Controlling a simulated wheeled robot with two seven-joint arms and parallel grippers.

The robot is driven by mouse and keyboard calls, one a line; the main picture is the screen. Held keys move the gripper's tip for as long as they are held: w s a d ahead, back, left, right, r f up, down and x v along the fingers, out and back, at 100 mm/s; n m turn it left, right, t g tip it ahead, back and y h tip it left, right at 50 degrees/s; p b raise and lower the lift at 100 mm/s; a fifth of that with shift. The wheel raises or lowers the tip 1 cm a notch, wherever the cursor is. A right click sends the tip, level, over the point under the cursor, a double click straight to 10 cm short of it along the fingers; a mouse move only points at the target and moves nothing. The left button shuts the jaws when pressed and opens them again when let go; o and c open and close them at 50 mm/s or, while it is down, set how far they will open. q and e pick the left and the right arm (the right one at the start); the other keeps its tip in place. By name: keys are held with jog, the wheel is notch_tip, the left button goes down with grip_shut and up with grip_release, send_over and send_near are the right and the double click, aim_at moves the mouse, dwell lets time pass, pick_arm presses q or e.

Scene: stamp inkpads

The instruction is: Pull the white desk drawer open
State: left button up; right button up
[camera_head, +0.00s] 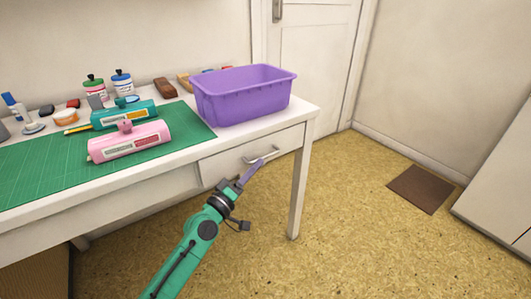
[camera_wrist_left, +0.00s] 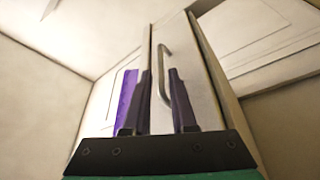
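The white desk (camera_head: 303,120) has a drawer (camera_head: 225,165) at its right end, and its front looks flush with the desk. A curved metal handle (camera_head: 261,153) is on the drawer front. My left gripper (camera_head: 256,168) is right in front of the handle. In the left wrist view, the handle (camera_wrist_left: 164,72) runs down into the gap between the two dark fingers of my left gripper (camera_wrist_left: 162,90). The fingers are apart, with space around the bar; whether one touches it I cannot tell. My right gripper is out of view.
A purple tub (camera_head: 243,105) stands on the desk above the drawer. A green mat (camera_head: 35,180) carries a pink roller-shaped item (camera_head: 130,142) and a teal one (camera_head: 135,115). Bottles and small items line the back. The floor right of the desk is clear up to a brown mat (camera_head: 420,189).

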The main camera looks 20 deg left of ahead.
aim_at(265, 157)
pick_arm(q)
jog(key=x, duration=0.5)
jog(key=shift+w, duration=0.15)
grip_shut()
dwell(1.1)
